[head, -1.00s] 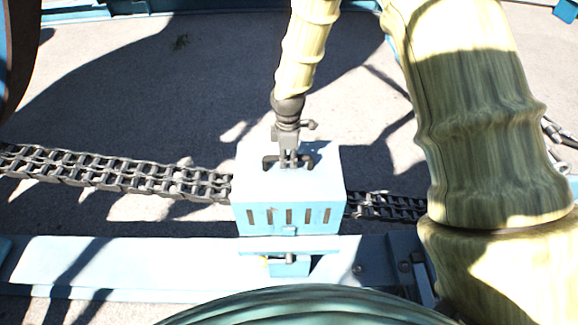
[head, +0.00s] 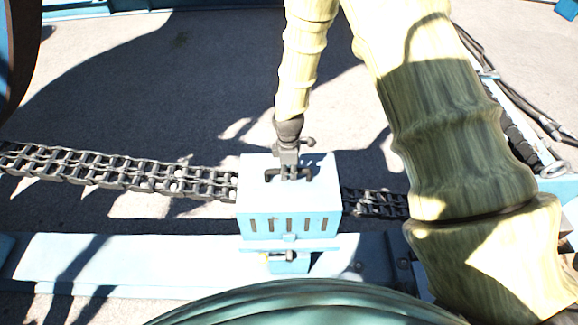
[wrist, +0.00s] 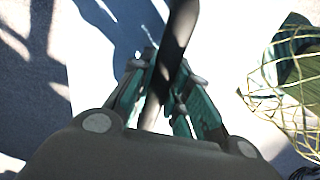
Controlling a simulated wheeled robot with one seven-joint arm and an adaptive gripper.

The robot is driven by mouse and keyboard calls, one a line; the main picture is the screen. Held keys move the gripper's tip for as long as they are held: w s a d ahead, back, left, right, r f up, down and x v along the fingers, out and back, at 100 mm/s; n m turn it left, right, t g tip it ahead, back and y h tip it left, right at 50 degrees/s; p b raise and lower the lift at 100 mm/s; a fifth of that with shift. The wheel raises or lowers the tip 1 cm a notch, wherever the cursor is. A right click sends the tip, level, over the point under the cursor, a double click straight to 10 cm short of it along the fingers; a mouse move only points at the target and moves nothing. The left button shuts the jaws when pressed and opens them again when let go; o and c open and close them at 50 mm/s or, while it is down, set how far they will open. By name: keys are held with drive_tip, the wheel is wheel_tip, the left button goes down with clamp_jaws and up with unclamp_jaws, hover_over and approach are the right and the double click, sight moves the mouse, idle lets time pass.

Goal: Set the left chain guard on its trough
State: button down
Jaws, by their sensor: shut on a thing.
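The chain guard is a pale blue box (head: 290,198) with a row of dark slots along its near face and a dark handle (head: 270,176) on its top. My gripper (head: 289,174) points down from above and is shut on that handle. In the wrist view my gripper's fingers (wrist: 163,105) close around the dark handle bar (wrist: 178,45). The guard looks level and covers part of the chain in the head view. A blue bracket (head: 290,263) shows just below its near edge. The trough under the guard is hidden, so I cannot tell whether the guard touches it.
A dark roller chain (head: 120,172) runs out to the left of the guard, and a shorter stretch (head: 378,204) shows to its right. A pale blue beam (head: 130,262) lies along the near side. Cables (head: 515,90) lie at the far right.

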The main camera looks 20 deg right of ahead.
drive_tip(key=shift+f, duration=0.5)
idle(0.3)
drive_tip(key=c, duration=1.3)
unclamp_jaws()
drive_tip(key=shift+c, duration=0.2)
drive_tip(key=shift+r, duration=0.75)
wheel_tip(320, 180, up, 12)
drive_tip(key=b, duration=0.2)
drive_tip(key=shift+f, duration=0.15)
